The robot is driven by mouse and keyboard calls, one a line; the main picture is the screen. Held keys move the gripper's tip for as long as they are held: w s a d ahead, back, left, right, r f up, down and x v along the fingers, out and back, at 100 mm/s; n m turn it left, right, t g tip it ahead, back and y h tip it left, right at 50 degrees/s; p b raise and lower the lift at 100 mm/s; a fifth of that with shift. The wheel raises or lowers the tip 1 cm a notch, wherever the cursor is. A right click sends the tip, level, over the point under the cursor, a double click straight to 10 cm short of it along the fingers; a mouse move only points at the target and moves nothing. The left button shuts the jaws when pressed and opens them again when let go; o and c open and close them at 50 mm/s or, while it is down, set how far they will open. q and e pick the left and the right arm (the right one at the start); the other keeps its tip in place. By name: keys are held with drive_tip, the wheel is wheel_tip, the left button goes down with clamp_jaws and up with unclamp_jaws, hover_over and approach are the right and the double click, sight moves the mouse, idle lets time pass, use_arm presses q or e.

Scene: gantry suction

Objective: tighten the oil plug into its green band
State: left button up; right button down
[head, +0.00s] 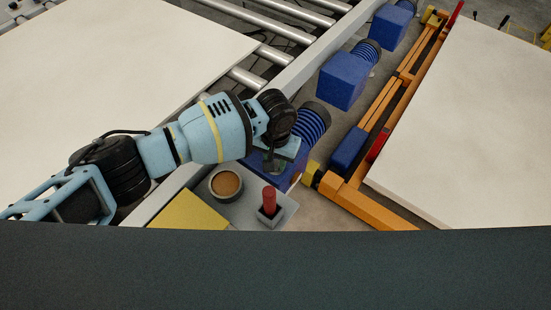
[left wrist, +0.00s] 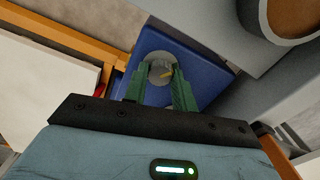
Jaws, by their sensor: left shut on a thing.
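The oil plug (left wrist: 160,71) is a round grey cap with a yellow mark on its face, at the top of a blue motor housing (left wrist: 205,66). My left gripper (left wrist: 159,80) is shut on the plug, with one green finger on each side of it. In the head view my left gripper (head: 274,160) reaches down over the nearest blue housing (head: 292,172) and hides the plug. I cannot make out the green band around the plug, so I cannot tell where the yellow mark stands against it. My right gripper is not in view.
An orange frame (head: 370,205) and a white panel (head: 470,120) lie to the right.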

use_arm(q)
drive_tip(key=o, duration=0.8)
drive_tip(key=shift+c, duration=0.2)
drive_tip(key=shift+o, duration=1.2)
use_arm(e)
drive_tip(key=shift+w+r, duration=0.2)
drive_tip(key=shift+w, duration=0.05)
use_arm(q)
wheel_tip(320, 180, up, 6)
drive_tip(key=shift+r+p, duration=0.25)
drive_tip(key=shift+p, duration=0.25)
drive_tip(key=shift+r, duration=0.7)
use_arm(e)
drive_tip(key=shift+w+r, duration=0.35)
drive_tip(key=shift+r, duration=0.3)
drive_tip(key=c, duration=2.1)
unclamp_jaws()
